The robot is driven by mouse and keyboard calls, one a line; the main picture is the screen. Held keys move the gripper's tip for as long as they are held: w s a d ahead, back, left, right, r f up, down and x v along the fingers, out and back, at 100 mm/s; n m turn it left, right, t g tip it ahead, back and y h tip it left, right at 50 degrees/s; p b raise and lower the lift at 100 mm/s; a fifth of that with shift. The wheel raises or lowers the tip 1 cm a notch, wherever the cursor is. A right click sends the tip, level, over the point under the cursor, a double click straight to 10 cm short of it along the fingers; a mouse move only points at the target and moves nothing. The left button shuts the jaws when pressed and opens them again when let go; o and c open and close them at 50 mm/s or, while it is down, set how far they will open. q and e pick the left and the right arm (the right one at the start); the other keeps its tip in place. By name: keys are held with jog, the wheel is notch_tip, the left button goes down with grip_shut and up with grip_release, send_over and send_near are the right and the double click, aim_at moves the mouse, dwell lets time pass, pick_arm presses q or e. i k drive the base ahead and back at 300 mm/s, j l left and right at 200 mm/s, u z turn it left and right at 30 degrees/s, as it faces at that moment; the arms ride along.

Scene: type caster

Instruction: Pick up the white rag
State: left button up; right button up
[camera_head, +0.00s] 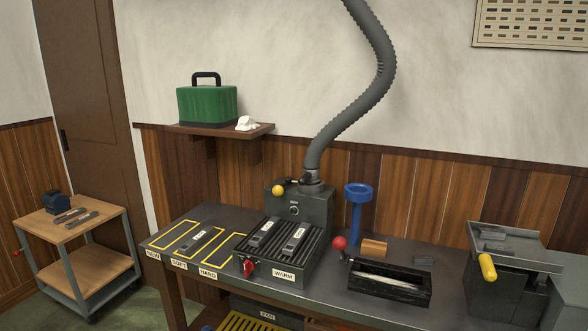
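A small crumpled white rag (246,123) lies on a brown wooden wall shelf (262,129). It sits near the shelf's right end, just right of a green case with a black handle (207,104). Neither my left gripper nor my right gripper shows in the head view.
Below the shelf stands a dark workbench (345,298) with a slatted warm tray (275,250), a grey hose (375,85), a blue funnel stand (357,205) and a black box (389,281). A wooden-topped cart (102,229) stands at left. Green floor shows between cart and bench.

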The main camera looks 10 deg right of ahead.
aim_at(245, 123)
jog(key=i+j, duration=0.25)
jog(key=j, duration=0.2)
jog(key=i+j, duration=0.55)
jog(key=j, duration=0.3)
jog(key=i+j, duration=0.25)
jog(key=j, duration=0.2)
